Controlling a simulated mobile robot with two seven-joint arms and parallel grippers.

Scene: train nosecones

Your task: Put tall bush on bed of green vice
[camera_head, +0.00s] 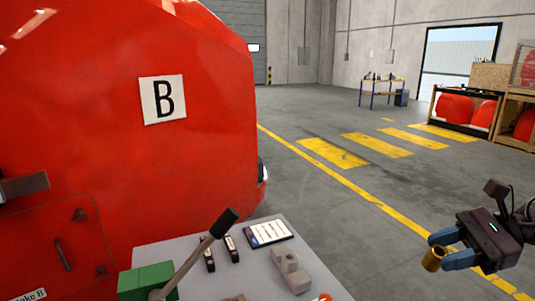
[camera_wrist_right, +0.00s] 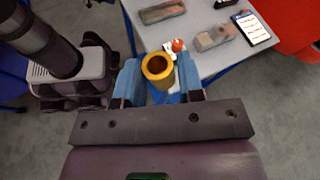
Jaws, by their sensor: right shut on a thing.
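The tall bush is a brass-coloured hollow cylinder (camera_head: 432,260), held at the right side of the head view. My right gripper (camera_head: 443,251) has its blue fingers shut on it. In the right wrist view the bush (camera_wrist_right: 158,82) sits between the two fingertips (camera_wrist_right: 160,76), its open end facing the camera. A green block (camera_head: 146,281), which looks like part of the green vice, stands at the near left of the grey table; its lower part is cut off and its bed cannot be made out. The bush is well to the right of it, clear of the table. My left gripper is not identifiable.
The grey table (camera_head: 325,287) also carries a lever with a black grip (camera_head: 223,223), a tablet (camera_head: 268,233), small dark tools (camera_head: 231,248) and a grey metal block (camera_head: 290,270). The large red nosecone (camera_head: 200,110) rises behind it. Open floor lies between table and right gripper.

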